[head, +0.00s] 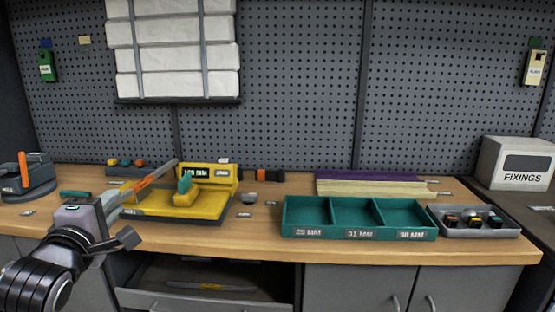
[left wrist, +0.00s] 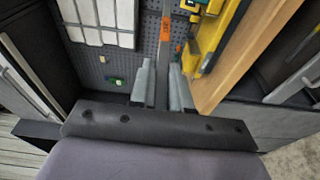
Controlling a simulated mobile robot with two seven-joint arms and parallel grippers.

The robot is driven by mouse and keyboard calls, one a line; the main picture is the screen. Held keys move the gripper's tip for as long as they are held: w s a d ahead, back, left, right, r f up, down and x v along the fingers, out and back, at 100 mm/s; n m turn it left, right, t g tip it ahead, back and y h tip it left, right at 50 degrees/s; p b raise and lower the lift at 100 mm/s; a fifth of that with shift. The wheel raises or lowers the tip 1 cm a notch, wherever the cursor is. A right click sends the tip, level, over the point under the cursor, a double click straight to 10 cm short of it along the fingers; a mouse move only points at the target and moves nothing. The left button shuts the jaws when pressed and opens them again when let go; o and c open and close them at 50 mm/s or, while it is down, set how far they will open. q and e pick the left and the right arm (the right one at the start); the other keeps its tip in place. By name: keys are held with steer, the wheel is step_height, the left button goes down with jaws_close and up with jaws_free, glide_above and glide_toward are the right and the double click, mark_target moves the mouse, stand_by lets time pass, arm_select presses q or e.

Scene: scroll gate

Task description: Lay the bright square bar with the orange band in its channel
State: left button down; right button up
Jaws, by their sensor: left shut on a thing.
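My left gripper (head: 112,207) is shut on the bright square bar (head: 163,171), a grey metal bar with an orange band (head: 143,185). The bar slants up to the right, in front of the left part of a yellow fixture (head: 213,202) with a teal clamp (head: 185,182) and an "MM" label. I cannot make out the channel, nor tell whether the bar touches the fixture. In the left wrist view the bar (left wrist: 163,72) stands between the two fingers (left wrist: 162,88), with its orange band (left wrist: 166,24) beyond them. My right gripper is not in view.
A teal three-compartment tray (head: 359,234) stands right of the fixture, beside a grey tray of small coloured parts (head: 500,230). Purple and pale strips (head: 375,187) lie behind. A grey and orange tool (head: 27,183) sits at far left. An open drawer (head: 200,303) is below the worktop.

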arm_select(q)
steer(key=s+d+f+h+p, duration=0.1)
steer(key=s+d+f, duration=0.3)
steer(key=s+f, duration=0.2)
steer(key=s+d+f+p, duration=0.2)
steer(key=s+d+f, duration=0.2)
steer(key=s+f, duration=0.2)
steer(key=shift+s+d+f+m+h+p, duration=0.2)
steer(key=shift+s+f+m+h+p, duration=0.15)
steer(key=shift+f, duration=0.3)
